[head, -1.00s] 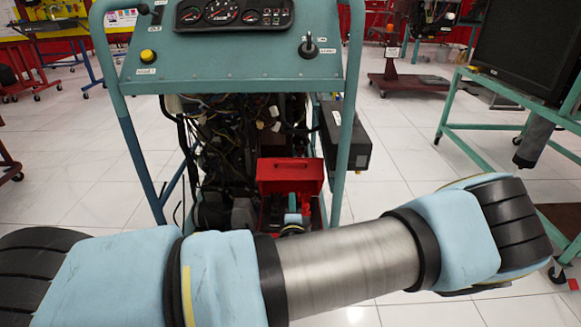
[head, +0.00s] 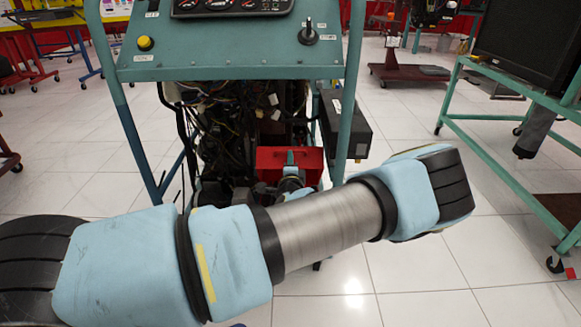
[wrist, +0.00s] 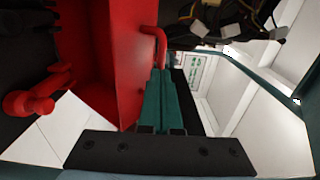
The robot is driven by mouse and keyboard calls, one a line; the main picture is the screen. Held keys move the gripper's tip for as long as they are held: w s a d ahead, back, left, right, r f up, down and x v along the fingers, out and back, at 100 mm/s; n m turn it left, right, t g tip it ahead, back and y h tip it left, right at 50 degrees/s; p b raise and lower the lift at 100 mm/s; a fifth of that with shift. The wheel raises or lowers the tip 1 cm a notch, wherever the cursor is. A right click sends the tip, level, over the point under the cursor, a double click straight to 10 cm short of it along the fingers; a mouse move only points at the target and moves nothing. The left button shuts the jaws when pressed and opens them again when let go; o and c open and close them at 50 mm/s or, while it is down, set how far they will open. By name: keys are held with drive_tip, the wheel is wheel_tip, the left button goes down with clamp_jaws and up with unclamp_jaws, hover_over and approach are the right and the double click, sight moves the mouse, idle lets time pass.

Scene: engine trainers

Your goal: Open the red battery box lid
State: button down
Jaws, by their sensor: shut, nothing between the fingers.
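The red battery box lid (head: 268,158) stands raised at the lower middle of the engine trainer in the head view. My gripper (head: 291,157) is in front of it, and my arm hides most of the box below. In the wrist view, the lid's red panel (wrist: 105,45) fills the upper left, with a red handle (wrist: 158,42) at its right edge. The teal fingers of my gripper (wrist: 161,75) are shut together with nothing between them. Their tips are close to the handle; I cannot tell whether they touch. A red clamp-like part (wrist: 30,100) shows at the left.
The teal trainer frame (head: 130,150) has uprights on both sides of the box. Tangled wiring (head: 225,115) hangs above and left of it. A black box (head: 345,128) is fixed at the right upright. White floor (head: 400,170) lies open to the right, before a teal cart (head: 500,180).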

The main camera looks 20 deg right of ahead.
sight(290, 147)
drive_tip(key=shift+w+d, duration=0.1)
drive_tip(key=shift+w, duration=0.15)
drive_tip(key=w+r+p, duration=0.1)
drive_tip(key=w+d+r+g+p, duration=0.1)
drive_tip(key=w+p, duration=0.1)
drive_tip(key=w+d+r+g+y+p, duration=0.1)
drive_tip(key=w+p, duration=0.1)
drive_tip(key=shift+d+r, duration=0.1)
drive_tip(key=w, duration=0.1)
drive_tip(key=w+d, duration=0.1)
drive_tip(key=b, duration=0.1)
drive_tip(key=shift+w+d+f+g, duration=0.25)
drive_tip(key=shift+w+g, duration=0.05)
drive_tip(key=shift+w, duration=0.1)
drive_tip(key=shift+w+d+r, duration=0.2)
drive_tip(key=shift+w, duration=0.2)
drive_tip(key=shift+a+r, duration=0.1)
